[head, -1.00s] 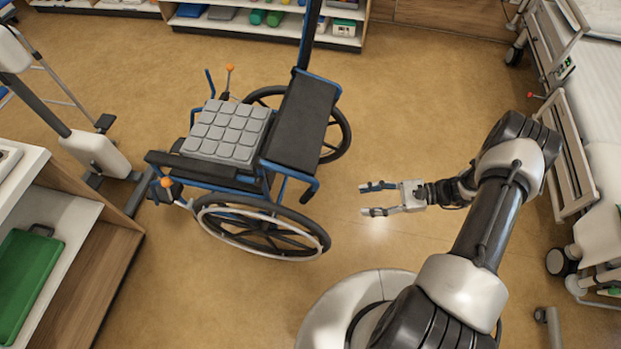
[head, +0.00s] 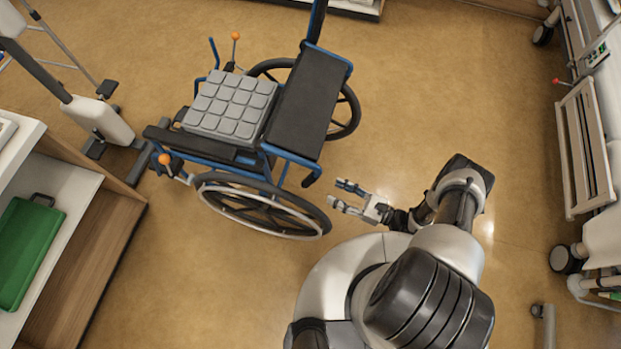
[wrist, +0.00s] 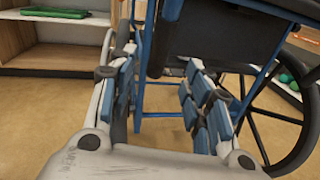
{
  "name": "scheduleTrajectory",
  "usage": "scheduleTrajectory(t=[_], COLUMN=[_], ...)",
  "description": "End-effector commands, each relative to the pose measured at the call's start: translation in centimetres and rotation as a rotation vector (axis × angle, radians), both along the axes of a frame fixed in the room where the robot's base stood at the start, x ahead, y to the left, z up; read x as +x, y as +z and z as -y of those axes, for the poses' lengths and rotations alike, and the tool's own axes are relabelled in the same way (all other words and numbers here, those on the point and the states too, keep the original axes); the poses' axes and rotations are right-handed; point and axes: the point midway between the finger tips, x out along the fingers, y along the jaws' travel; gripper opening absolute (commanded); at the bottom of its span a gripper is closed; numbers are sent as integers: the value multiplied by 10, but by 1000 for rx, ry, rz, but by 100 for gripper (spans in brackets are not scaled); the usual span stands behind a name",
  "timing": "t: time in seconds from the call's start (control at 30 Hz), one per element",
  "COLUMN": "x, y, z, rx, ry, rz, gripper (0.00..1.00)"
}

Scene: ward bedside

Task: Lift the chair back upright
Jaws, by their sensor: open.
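The wheelchair (head: 255,130) stands on its wheels, with a grey padded seat cushion (head: 228,105) and a blue frame. Its black back panel (head: 308,100) leans back to the right, well away from vertical. The back's near handle end (head: 312,178) sticks out at the lower right corner. My gripper (head: 340,194) is open and empty, just to the right of this corner and apart from it. In the wrist view, the open fingers (wrist: 160,75) point at the blue frame, and the underside of the back panel (wrist: 220,30) hangs above them.
The near wheel (head: 265,212) is close to my gripper's left. An open shelf unit with a green tray (head: 28,250) stands at the left, and a bed with a side rail (head: 585,150) at the right. The floor (head: 440,90) between chair and bed is clear.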

Motion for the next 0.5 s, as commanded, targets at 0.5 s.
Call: scheduleTrajectory(t=[0.5], x=[45], y=[-1], z=[-83], rx=[-2], ry=[4], rz=[1], gripper=[45])
